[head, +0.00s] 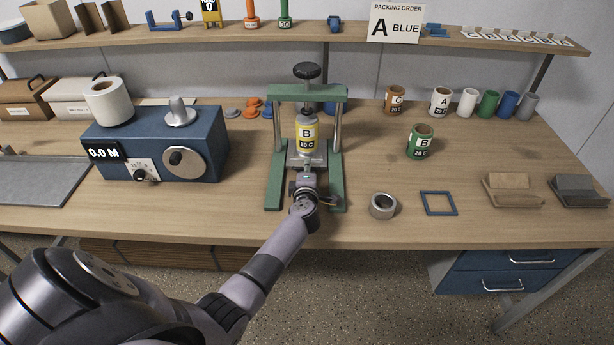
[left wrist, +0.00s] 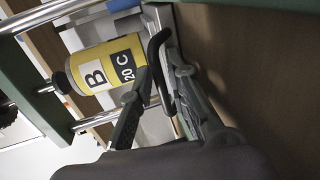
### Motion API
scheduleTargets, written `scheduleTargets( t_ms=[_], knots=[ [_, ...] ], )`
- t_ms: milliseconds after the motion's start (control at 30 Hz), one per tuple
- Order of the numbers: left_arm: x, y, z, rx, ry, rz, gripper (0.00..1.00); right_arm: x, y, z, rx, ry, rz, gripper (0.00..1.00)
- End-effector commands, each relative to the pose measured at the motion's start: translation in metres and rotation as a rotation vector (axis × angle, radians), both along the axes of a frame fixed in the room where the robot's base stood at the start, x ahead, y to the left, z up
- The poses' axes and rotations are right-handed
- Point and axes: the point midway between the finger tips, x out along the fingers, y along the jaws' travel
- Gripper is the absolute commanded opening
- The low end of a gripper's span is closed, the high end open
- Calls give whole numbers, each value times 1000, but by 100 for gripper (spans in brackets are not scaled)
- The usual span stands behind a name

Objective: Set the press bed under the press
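The press (head: 277,150) is a green frame with steel posts and a black knob on top, standing at the middle of the table. The press bed (head: 293,158) is a grey metal plate low between the posts; its black handle shows in the left wrist view (left wrist: 157,48). A yellow can marked B, 20 C (head: 307,138) stands upright over the bed, below the screw; it also shows in the left wrist view (left wrist: 105,75). My left gripper (head: 306,172) is at the bed's front, its fingers (left wrist: 160,85) closed around the handle. My right gripper is out of view.
A blue machine (head: 205,150) stands left of the press. Several cups line the back right. A shelf (head: 350,37) runs above.

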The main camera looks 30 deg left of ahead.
Motion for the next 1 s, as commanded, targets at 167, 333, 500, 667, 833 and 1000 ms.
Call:
scheduleTargets(
  t_ms=[167,333,500,667,833,1000],
  knots=[
    [-19,-12,3,-3,1,-1,16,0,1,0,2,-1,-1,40],
    [-47,-29,11,-2,0,-2,16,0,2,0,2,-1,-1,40],
    [-73,-45,18,0,-1,-1,16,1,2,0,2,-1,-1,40],
    [-90,-56,23,0,-1,-2,16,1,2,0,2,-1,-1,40],
    [-97,-60,26,1,-2,0,16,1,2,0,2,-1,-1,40],
    [-97,-60,26,1,-2,0,16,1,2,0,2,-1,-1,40]
  ],
)
